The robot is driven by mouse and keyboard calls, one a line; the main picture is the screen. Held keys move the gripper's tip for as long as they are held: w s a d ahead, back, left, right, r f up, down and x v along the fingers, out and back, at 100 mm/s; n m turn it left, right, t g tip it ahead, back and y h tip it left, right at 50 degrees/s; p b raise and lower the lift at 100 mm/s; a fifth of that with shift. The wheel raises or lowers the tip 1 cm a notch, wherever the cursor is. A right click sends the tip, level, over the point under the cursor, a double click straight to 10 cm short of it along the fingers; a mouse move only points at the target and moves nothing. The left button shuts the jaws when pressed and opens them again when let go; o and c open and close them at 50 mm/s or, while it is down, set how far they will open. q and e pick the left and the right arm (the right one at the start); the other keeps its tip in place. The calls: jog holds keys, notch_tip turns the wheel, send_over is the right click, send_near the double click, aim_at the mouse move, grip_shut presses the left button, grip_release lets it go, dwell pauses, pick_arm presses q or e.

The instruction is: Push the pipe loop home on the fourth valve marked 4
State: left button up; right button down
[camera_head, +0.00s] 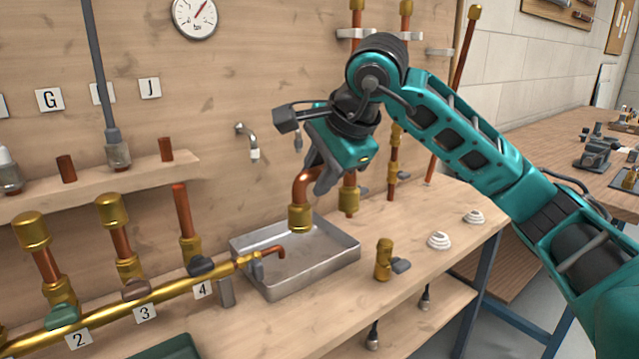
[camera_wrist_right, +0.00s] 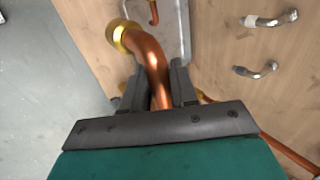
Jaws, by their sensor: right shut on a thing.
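My right gripper (camera_head: 323,178) is shut on the copper pipe loop (camera_head: 300,188), a bent pipe with a brass collar at each of its two downward ends. The loop hangs above the metal tray (camera_head: 345,256), right of and apart from valve 4. The right wrist view shows both fingers (camera_wrist_right: 157,88) around the copper bend (camera_wrist_right: 150,50), with one brass collar (camera_wrist_right: 122,36) beyond. Valve 4 (camera_head: 190,248) has a brass body, a dark grey handle and a bare, open-topped copper stub. My left gripper is out of view.
Valves 3 (camera_head: 130,268) and 2 (camera_head: 60,291), left of valve 4, carry brass-capped copper pipes. A wall tap (camera_head: 246,141) is behind the tray. A loose brass valve (camera_head: 383,259) and white ringed discs (camera_head: 439,240) are to the right. A shelf (camera_head: 100,182) overhangs at left.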

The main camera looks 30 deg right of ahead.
jog(key=shift+r+p, duration=1.4)
jog(key=shift+r, duration=0.5)
